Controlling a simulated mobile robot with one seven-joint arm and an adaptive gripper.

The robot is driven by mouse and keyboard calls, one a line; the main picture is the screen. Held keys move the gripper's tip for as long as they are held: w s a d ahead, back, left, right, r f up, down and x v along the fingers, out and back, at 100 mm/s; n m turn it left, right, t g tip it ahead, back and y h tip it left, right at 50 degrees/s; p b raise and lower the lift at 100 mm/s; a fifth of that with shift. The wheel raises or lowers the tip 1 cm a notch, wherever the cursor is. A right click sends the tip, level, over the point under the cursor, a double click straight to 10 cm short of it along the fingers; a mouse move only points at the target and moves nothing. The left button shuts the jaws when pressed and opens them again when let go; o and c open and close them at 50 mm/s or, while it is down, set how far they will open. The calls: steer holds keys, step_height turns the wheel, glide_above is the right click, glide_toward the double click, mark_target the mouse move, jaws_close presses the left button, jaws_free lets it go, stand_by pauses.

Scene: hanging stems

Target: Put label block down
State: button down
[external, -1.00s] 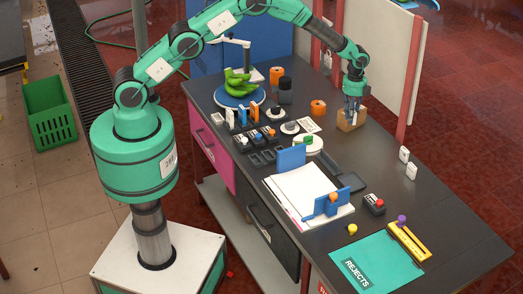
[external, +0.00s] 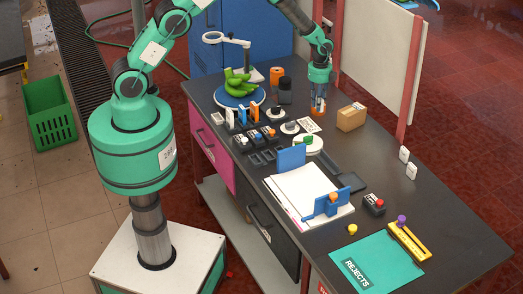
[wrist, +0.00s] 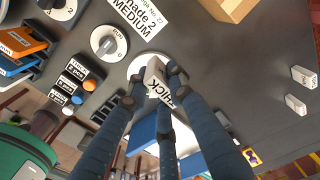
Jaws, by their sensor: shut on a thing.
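The label block (wrist: 156,74) is a small pale block with dark lettering, partly readable as "UCK". It shows in the wrist view between my fingertips. My gripper (wrist: 158,84) is shut on it, with the dark fingers around its sides. In the external view my gripper (external: 318,108) points down over the back part of the dark bench (external: 440,215), in front of an orange roll. The block cannot be made out there. In the wrist view a white disc (wrist: 137,64) lies behind the block; whether they touch cannot be told.
A cardboard box (external: 351,119) stands right of my gripper. A card reading "MEDIUM" (external: 309,124) and knobs lie near it. The bench between the box and the small white blocks (external: 404,154) is clear.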

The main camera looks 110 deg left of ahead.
steer(key=p, duration=0.2)
glide_above(350, 114)
steer(key=shift+d+f, duration=0.1)
steer(key=shift+f, duration=0.65)
stand_by(0.5)
steer(key=shift+f+p, duration=0.5)
steer(key=shift+f, duration=1.25)
steer(key=shift+f, duration=0.15)
steer(key=c, duration=1.5)
jaws_free()
steer(key=shift+c, duration=0.2)
